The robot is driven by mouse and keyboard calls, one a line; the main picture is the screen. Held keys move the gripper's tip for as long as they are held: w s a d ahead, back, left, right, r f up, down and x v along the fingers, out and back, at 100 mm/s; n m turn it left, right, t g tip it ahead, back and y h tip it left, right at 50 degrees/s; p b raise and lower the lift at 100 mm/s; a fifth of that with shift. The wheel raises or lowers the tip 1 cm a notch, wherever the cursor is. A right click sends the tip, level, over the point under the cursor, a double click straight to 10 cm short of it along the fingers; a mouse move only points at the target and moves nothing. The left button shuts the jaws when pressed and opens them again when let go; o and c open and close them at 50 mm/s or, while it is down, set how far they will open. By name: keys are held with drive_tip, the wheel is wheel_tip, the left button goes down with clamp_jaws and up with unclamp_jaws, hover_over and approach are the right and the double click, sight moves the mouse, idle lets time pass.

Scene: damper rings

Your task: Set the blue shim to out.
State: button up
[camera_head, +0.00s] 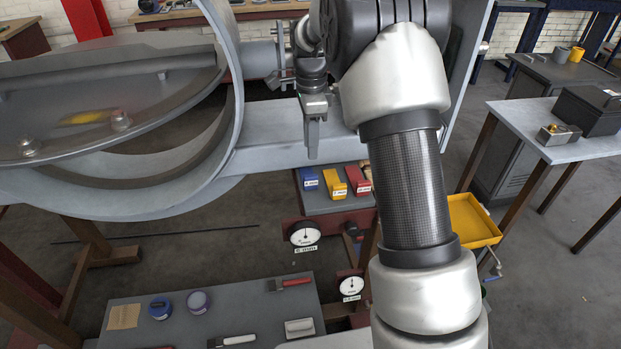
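The blue shim (308,179) is a small block with a white label on its front. It is the leftmost of three coloured blocks on a grey-topped stand below the big metal frame. A yellow block (334,183) and a red block (358,181) sit to its right. The writing on the labels is too small to read. My gripper (313,150) points down in front of the grey beam, above the blue shim in the picture. Its fingers overlap in this view, so I cannot tell whether they are apart. I see nothing held below the fingertips.
A large grey ring frame (232,110) fills the left, joined to a horizontal beam (265,140). Two round dials (305,235) (351,286) are below the stand. A bench (255,312) holds tools and tins. A yellow tray (472,222) is at right.

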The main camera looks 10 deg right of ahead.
sight(311, 176)
wheel_tip(311, 176, down, 12)
drive_tip(key=shift+r+b, duration=0.15)
drive_tip(key=shift+b, duration=1.05)
drive_tip(key=shift+c, duration=0.4)
clamp_jaws()
